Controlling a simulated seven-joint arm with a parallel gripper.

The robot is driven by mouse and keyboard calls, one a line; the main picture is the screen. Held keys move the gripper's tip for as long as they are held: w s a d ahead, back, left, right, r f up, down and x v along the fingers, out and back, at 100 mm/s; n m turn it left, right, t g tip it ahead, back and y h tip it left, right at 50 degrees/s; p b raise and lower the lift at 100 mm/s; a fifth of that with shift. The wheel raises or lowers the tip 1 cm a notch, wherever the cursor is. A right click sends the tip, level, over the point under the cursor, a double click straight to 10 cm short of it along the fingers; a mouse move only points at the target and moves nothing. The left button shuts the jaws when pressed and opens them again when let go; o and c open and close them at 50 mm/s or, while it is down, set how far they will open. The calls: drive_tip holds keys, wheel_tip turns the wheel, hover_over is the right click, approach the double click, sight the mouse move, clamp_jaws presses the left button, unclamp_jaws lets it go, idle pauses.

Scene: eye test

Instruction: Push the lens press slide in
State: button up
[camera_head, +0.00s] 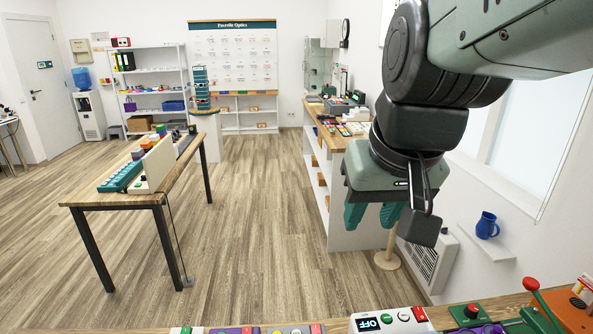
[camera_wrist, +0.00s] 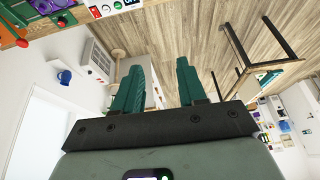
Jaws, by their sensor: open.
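My gripper (camera_head: 373,216) hangs in the right half of the head view, above the floor and beyond the near counter. Its two teal fingers are apart with nothing between them; they also show in the wrist view (camera_wrist: 160,72). No part is clearly recognisable as the lens press slide. A green device with a red-knobbed lever (camera_head: 541,308) stands on the near counter at the lower right, cut off by the frame. I cannot tell whether it is the lens press. My gripper is well apart from it.
On the near counter (camera_head: 452,314) stand a white device reading OFF (camera_head: 390,321), a green box with a red button (camera_head: 470,314) and an orange unit (camera_head: 577,310). A blue jug (camera_head: 487,226) sits on a wall shelf. A table (camera_head: 150,198) stands left; the floor between is clear.

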drive_tip(key=w+d+f, duration=0.1)
drive_tip(key=d, duration=0.1)
drive_tip(key=w+d+f+m+g, duration=0.1)
drive_tip(key=w+d+f, duration=0.1)
drive_tip(key=w+d+f+m, duration=0.1)
drive_tip(key=w+d+f, duration=0.1)
drive_tip(key=shift+w+d+h, duration=0.15)
drive_tip(key=shift+h, duration=0.25)
drive_tip(key=w+d+f+m+g, duration=0.3)
drive_tip(key=d+f+m, duration=0.1)
drive_tip(key=d+f, duration=1)
drive_tip(key=shift+m+g+y, duration=0.3)
drive_tip(key=shift+m+g, duration=0.1)
drive_tip(key=shift+m, duration=0.4)
drive_tip(key=d+f, duration=0.2)
drive_tip(key=f, duration=0.5)
drive_tip(key=s+d+f, duration=0.1)
drive_tip(key=d+f, duration=0.1)
drive_tip(key=f, duration=0.5)
drive_tip(key=s+d+f, duration=0.1)
drive_tip(key=d+f, duration=0.1)
drive_tip(key=f, duration=0.5)
drive_tip(key=shift+s+d+f, duration=0.2)
drive_tip(key=shift+s+d, duration=0.05)
drive_tip(key=shift+c, duration=0.5)
clamp_jaws()
